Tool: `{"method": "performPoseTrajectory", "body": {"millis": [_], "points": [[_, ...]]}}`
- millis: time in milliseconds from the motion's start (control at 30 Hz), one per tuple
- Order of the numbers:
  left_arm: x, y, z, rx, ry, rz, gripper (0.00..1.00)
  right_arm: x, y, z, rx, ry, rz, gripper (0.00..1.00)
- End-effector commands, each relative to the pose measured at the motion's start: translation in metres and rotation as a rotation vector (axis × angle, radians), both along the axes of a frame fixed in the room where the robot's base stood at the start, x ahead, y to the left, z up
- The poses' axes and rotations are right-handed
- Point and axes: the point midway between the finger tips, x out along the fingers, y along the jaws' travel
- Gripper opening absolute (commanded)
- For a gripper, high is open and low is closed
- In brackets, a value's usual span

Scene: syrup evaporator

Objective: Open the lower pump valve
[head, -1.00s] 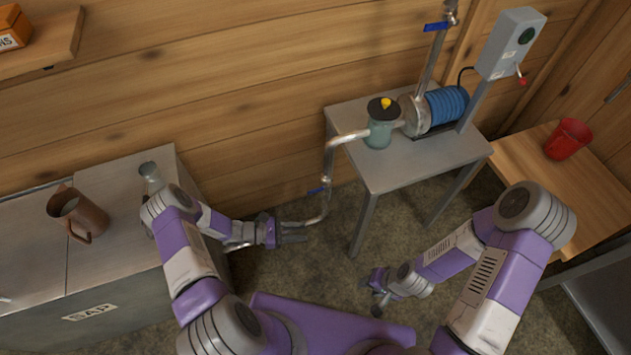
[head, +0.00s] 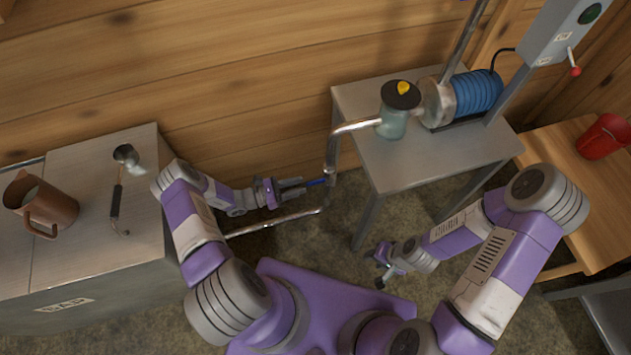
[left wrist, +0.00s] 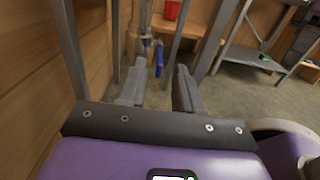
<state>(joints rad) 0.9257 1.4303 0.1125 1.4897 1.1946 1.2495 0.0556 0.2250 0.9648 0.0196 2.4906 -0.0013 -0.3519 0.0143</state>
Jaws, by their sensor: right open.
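The lower pump valve's blue lever (head: 317,182) is on the vertical metal pipe (head: 332,155) left of the pump table. My left gripper (head: 303,187) is open beside the pipe, its fingertips pointing right at the lever. In the left wrist view the blue lever (left wrist: 158,56) shows between and just beyond the two fingertips of the left gripper (left wrist: 160,66). I cannot tell whether they touch it. My right gripper (head: 377,268) is open and empty, low in front of the pump table.
The pump table (head: 420,165) carries a strainer jar (head: 393,120) and a blue pump motor (head: 476,93). A horizontal pipe (head: 280,222) runs low to the sap tank (head: 90,280). A copper jug (head: 50,210) and ladle (head: 117,195) are on the tank. A red cup (head: 602,137) stands at right.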

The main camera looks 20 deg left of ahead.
Motion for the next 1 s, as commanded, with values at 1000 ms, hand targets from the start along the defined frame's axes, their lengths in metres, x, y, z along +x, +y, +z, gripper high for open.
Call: {"method": "performPoseTrajectory", "body": {"millis": [1000], "points": [[0.036,-0.055,0.001,-0.001,0.001,-0.001,0.00,0.000,0.000,-0.008,0.000,0.000,0.000,0.43]]}}
